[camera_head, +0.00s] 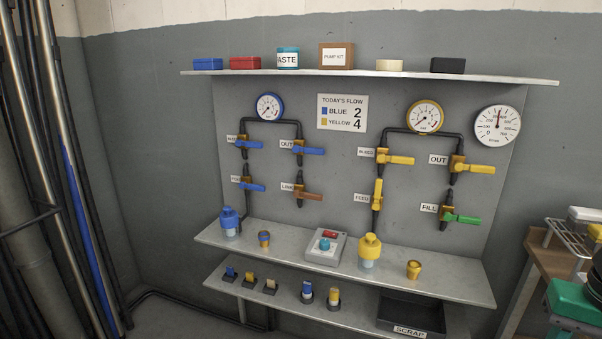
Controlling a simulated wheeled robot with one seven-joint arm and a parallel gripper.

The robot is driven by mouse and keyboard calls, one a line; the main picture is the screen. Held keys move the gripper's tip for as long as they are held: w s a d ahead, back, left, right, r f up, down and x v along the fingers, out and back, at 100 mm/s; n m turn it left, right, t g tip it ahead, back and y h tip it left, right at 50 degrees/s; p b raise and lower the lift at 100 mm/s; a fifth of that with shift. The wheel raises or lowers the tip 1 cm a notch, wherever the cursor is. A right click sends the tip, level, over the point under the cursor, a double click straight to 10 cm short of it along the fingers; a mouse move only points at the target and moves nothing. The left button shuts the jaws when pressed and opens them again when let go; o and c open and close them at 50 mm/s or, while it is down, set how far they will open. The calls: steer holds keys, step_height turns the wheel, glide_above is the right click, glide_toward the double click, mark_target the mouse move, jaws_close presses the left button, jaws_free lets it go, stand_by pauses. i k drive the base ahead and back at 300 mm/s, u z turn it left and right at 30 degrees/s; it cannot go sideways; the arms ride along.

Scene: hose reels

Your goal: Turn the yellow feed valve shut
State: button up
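The yellow feed valve (377,192) is on the right half of the grey wall panel, beside a FEED label (361,198). Its yellow lever stands upright, in line with the dark vertical pipe. The yellow bleed valve (396,159) is just above it, with its lever pointing right across the pipe. The yellow OUT valve (475,168) is to the right, its lever also pointing right. The yellow-rimmed gauge (425,117) sits above this pipe loop. My gripper is not in view.
A shelf (220,236) below holds a yellow-capped bottle (369,250) under the feed valve, a control box (325,247) and a blue-capped bottle (230,221). A green-levered FILL valve (462,218) is to the right.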

mark_target(375, 205)
steer(key=k, duration=1)
steer(key=u, duration=1.15)
steer(key=i, duration=1.75)
steer(key=z, duration=1.2)
